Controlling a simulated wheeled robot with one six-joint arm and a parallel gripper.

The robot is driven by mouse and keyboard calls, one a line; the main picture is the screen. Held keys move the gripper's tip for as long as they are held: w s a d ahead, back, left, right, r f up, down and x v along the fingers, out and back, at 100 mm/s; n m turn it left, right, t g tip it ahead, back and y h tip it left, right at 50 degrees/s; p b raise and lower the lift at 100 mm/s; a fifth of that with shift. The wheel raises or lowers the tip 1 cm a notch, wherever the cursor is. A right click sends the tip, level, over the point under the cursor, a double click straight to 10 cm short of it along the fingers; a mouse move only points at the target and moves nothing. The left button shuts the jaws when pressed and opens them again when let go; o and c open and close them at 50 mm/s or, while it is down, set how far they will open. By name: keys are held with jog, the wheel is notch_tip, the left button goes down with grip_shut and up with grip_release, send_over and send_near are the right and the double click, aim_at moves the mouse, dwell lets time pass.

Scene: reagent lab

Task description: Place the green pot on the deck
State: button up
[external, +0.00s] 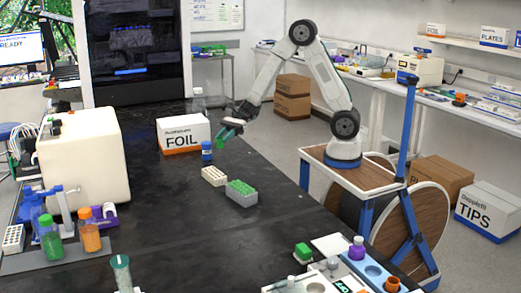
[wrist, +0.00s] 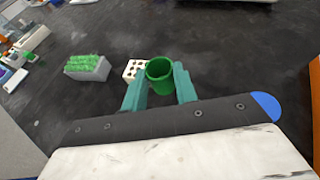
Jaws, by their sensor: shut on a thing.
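The green pot (wrist: 160,70) is a small open-topped cup, held between the two teal fingers of my gripper (wrist: 160,88). In the external view my gripper (external: 226,133) is above the black bench, near the blue-capped bottle; the pot is too small there to separate clearly from the fingers. A blue platform (external: 350,260) at the bottom right bears a purple pot (external: 356,248) and an orange pot (external: 392,284). It looks like the deck, but I cannot tell for sure.
A white rack (external: 214,176) and a grey rack with a green top (external: 241,193) stand on the bench below my gripper. Green (external: 49,238) and orange (external: 89,231) bottles stand left.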

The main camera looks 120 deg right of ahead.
jog(key=w+a+m+h, duration=0.1)
jog(key=w+a, duration=0.3)
jog(key=a, duration=0.6)
jog(key=w+a+m+t+h, duration=0.1)
jog(key=w+a, duration=0.4)
jog(key=a, duration=0.4)
jog(key=shift+w+a, duration=0.15)
jog(key=shift+a, duration=0.2)
jog(key=shift+r, duration=0.15)
